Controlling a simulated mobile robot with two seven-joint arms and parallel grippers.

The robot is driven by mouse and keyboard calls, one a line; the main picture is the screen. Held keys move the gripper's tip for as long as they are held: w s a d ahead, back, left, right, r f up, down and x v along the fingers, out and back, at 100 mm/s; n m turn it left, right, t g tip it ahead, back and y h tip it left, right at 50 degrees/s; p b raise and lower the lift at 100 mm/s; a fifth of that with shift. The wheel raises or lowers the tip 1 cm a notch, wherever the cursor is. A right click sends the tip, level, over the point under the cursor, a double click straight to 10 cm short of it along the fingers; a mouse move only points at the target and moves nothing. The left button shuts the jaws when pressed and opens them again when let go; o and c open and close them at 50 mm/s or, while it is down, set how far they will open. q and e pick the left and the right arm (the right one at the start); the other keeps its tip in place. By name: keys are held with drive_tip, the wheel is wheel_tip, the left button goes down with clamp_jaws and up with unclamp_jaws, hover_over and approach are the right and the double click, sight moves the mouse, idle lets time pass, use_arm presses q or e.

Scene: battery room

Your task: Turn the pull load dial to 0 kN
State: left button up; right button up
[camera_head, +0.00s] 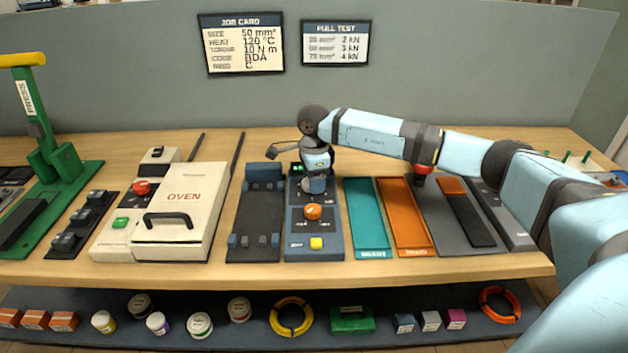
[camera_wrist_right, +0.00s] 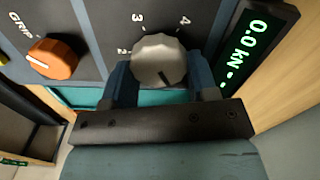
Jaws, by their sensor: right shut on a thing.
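The pull load dial (camera_wrist_right: 158,60) is a light grey ribbed knob on the dark blue panel. In the right wrist view my right gripper (camera_wrist_right: 158,85) is shut on it, with one finger on each side. The marks 2, 3 and 4 show around its rim; other marks are hidden. A dark line on the knob's face points down and slightly right in that view, away from those numbers. In the head view the right gripper (camera_head: 316,172) reaches down over the back of the pull tester (camera_head: 323,240), partly covering the dial. My left gripper is not in view.
The display (camera_wrist_right: 258,45) reads 0.0 kN. The orange grip knob (camera_wrist_right: 53,60) is on the same panel, also visible in the head view (camera_head: 313,211), near a yellow button (camera_head: 316,243). A dark fixture (camera_head: 256,215) and a teal tray (camera_head: 367,215) flank the tester.

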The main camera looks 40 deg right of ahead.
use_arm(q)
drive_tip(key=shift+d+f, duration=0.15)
use_arm(e)
drive_tip(key=shift+r, duration=0.1)
drive_tip(key=o, duration=0.9)
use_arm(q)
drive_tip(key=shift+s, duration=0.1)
use_arm(e)
wheel_tip(320, 180, up, 14)
drive_tip(key=shift+f, duration=0.1)
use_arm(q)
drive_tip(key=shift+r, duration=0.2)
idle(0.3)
